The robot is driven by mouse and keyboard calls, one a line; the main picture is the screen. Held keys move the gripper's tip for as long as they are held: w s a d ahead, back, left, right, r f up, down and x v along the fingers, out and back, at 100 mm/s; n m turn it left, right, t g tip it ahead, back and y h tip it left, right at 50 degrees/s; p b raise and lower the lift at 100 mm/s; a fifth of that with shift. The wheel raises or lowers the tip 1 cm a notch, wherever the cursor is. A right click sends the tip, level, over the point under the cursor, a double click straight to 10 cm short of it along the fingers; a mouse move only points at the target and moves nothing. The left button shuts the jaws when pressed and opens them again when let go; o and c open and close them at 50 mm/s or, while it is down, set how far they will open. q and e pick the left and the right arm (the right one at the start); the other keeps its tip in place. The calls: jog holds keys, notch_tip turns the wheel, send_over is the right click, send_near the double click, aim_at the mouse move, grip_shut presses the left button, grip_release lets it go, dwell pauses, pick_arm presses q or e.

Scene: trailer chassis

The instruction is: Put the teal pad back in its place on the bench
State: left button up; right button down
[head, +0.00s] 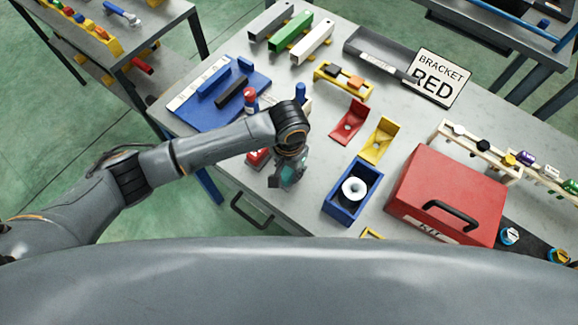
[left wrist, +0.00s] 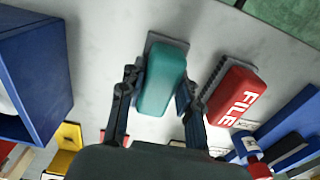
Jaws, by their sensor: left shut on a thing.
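The teal pad (left wrist: 161,82) is between the two fingers of my left gripper (left wrist: 157,100), which is shut on it. A grey layer shows along its far edge in the left wrist view. In the head view, my left gripper (head: 284,178) points down near the bench's front edge, and a little of the teal pad (head: 291,174) shows between its fingers. I cannot tell if the pad touches the bench top (head: 320,120). My right gripper is not in view.
A red FILE block (left wrist: 238,94) with bristles lies close beside the pad. A blue bin (head: 369,206) with a white spool stands to the right, and a red toolbox (head: 423,211) beyond it. A blue board (head: 207,103) lies at the left. Red (head: 352,115) and yellow (head: 383,133) brackets stand behind.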

aim_at(289, 170)
pick_arm(q)
jog(key=shift+f, duration=0.15)
jog(key=o, duration=1)
notch_tip(289, 170, up, 11)
jog(key=b, duration=0.2)
jog(key=shift+b, duration=0.3)
jog(key=shift+r, duration=0.7)
